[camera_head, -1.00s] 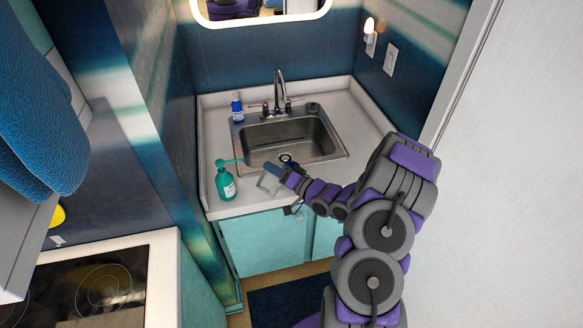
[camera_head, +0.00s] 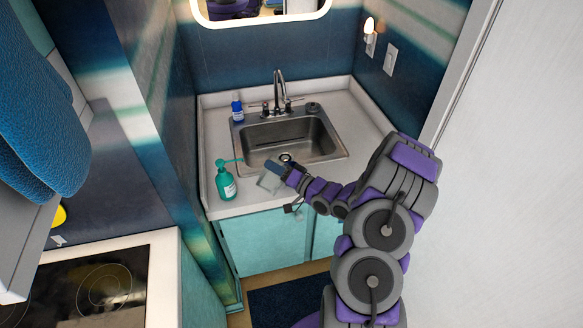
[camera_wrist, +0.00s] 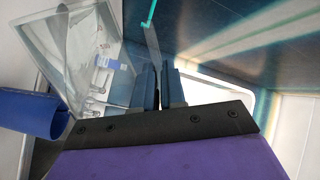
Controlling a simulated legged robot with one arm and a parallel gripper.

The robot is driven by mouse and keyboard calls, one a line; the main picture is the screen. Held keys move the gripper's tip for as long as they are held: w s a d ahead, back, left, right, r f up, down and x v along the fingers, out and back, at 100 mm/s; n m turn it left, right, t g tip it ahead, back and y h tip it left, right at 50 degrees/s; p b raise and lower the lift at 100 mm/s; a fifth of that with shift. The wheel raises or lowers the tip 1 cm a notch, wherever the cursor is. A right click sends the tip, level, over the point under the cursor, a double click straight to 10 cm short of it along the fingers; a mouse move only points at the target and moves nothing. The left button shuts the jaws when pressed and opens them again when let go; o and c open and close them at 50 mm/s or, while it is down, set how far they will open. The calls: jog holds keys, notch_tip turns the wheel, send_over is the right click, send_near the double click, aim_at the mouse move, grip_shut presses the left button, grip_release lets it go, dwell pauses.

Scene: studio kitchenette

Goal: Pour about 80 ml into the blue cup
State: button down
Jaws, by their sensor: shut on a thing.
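My gripper (camera_head: 278,169) is over the front edge of the sink counter. In the wrist view its dark blue fingers (camera_wrist: 160,86) are close together, shut on a clear container. This see-through container (camera_wrist: 80,58) is tilted, left of the fingers; it also shows faintly in the head view (camera_head: 268,181). I cannot tell whether liquid is in it. A blue cup (camera_wrist: 32,116) shows at the left edge of the wrist view, below the container and apart from the fingers. Its inside is not visible. I cannot make out the cup in the head view.
A teal pump bottle (camera_head: 226,182) stands on the counter (camera_head: 212,142) just left of the container. The sink (camera_head: 300,140) with its faucet (camera_head: 279,90) lies behind my gripper. A small blue bottle (camera_head: 237,108) stands at the back left. A cooktop (camera_head: 85,290) is at lower left.

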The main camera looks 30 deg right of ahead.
aim_at(268, 187)
jog(key=shift+w+d+r+m, duration=0.15)
jog(key=shift+d+r+m, duration=0.15)
jog(key=shift+m, duration=0.1)
dwell(0.8)
jog(key=a+f+n+b, duration=0.1)
jog(key=s+f+n+b, duration=0.1)
jog(key=shift+a+f+n, duration=0.1)
jog(key=shift+a+n, duration=0.25)
jog(key=shift+n, duration=0.05)
jog(key=shift+s+a+r+n, duration=0.1)
jog(key=shift+a+r+n, duration=0.1)
jog(key=shift+a+n, duration=0.3)
jog(key=shift+s+a+f+n+b, duration=0.1)
jog(key=shift+f+n+b, duration=0.3)
jog(key=shift+b, duration=0.15)
jog(key=shift+s+a+f+n+b, duration=0.1)
jog(key=shift+f+n+b, duration=0.2)
jog(key=shift+f+b, duration=0.15)
jog(key=shift+s+a+f+n+b, duration=0.15)
jog(key=shift+a+f+n+b, duration=0.3)
jog(key=shift+b, duration=0.25)
jog(key=shift+d, duration=0.1)
